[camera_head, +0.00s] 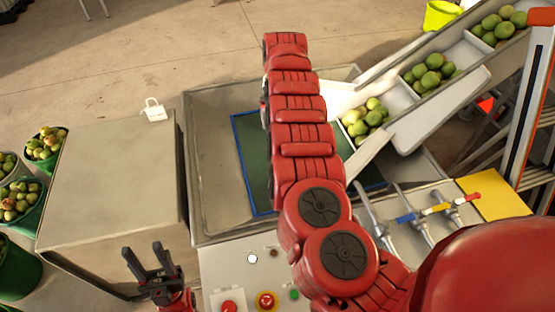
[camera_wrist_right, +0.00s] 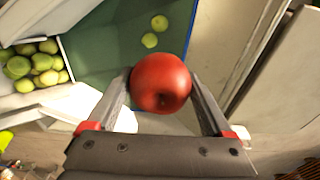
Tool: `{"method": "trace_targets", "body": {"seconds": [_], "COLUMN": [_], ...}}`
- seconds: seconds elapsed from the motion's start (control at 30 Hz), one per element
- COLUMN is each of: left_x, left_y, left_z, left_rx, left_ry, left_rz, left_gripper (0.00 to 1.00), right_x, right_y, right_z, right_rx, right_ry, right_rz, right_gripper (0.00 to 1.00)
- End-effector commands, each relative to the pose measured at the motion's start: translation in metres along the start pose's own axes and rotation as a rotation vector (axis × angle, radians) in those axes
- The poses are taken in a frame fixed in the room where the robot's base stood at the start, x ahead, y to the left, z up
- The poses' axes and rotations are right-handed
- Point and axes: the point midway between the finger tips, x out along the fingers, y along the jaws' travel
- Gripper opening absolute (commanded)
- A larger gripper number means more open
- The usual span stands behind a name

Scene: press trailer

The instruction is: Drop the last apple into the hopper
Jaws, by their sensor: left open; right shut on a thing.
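A red apple (camera_wrist_right: 161,82) sits between the fingers of my right gripper (camera_wrist_right: 160,78), which is shut on it. Beneath it in the right wrist view is a green-lined basin (camera_wrist_right: 105,45) with two green apples (camera_wrist_right: 154,32) lying in it; I take this basin for the hopper. In the head view the same blue-rimmed basin (camera_head: 243,165) is partly covered by my right arm. The right gripper and the held apple do not show clearly there. My left gripper (camera_head: 146,249) is open and empty at the bottom left, beside the control panel.
A sloped conveyor (camera_head: 402,93) with pockets of green apples leads down to the basin. A box-like metal cabinet (camera_head: 105,180) stands left. Green buckets of apples (camera_head: 18,198) line the left edge. The control panel (camera_head: 222,268) has several buttons; valves (camera_head: 405,218) stand right of it.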

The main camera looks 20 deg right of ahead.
Motion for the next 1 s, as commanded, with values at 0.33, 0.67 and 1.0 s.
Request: {"method": "trace_targets", "body": {"seconds": [0.33,0.67,1.0], "left_x": [0.031,0.042,0.029], "left_y": [-0.002,-0.002,-0.002], "left_z": [-0.005,-0.007,-0.005], "left_rx": [0.0,0.0,0.0], "left_ry": [0.0,0.0,0.0], "left_rz": [0.0,0.0,0.0], "left_gripper": [0.5,0.5,0.5], "right_x": [0.117,0.172,0.198], "right_y": [-0.014,-0.036,-0.042], "right_z": [0.016,0.049,0.057], "right_rx": [-0.016,0.004,0.011], "right_ry": [0.003,0.003,0.004], "right_rz": [0.0,0.0,0.002], "right_gripper": [0.2,0.2,0.2]}}
